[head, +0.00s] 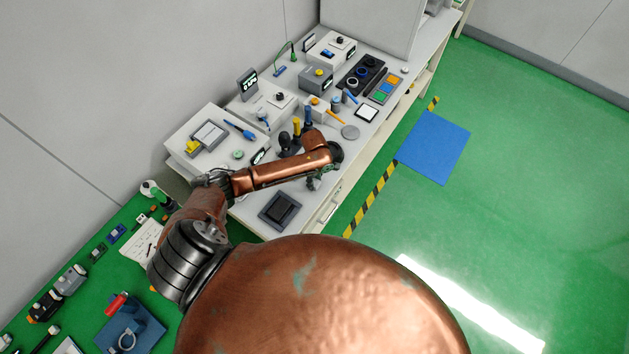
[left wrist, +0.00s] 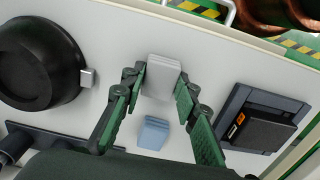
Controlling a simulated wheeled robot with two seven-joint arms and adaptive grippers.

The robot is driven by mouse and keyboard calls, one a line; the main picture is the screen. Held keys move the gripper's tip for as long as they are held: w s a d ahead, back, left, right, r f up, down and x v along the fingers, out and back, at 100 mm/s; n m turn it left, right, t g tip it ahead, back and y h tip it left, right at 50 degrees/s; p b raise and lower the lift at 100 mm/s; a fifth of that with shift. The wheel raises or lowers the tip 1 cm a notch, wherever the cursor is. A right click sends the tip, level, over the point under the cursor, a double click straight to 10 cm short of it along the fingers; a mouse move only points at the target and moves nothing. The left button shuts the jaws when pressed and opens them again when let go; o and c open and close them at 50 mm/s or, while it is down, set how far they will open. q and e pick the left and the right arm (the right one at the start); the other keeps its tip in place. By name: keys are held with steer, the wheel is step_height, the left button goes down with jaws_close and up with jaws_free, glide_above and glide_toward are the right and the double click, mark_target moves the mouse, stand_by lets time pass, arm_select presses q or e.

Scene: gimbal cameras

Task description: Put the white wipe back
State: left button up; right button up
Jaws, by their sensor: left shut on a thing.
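The white wipe (left wrist: 162,75), a small pale block, is between the fingertips of my left gripper (left wrist: 160,84) in the left wrist view. The gripper's green fingers are shut on it above the pale bench top. In the head view my left gripper (head: 320,180) is over the front edge of the bench, and the wipe cannot be made out there. A light blue block (left wrist: 153,133) lies on the bench below the wipe in the wrist picture. My right gripper is not in view.
A dark square tray (head: 280,210) lies on the near bench end; it also shows in the left wrist view (left wrist: 229,108). A black round object (left wrist: 38,62) stands on the other side. Instruments and a grey control box (head: 315,78) crowd the bench behind my arm.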

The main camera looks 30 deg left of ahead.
mark_target(315, 182)
arm_select(q)
steer(key=shift+f, duration=0.1)
steer(key=o, duration=1)
step_height(315, 182, up, 12)
steer(key=shift+r, duration=0.15)
stand_by(0.5)
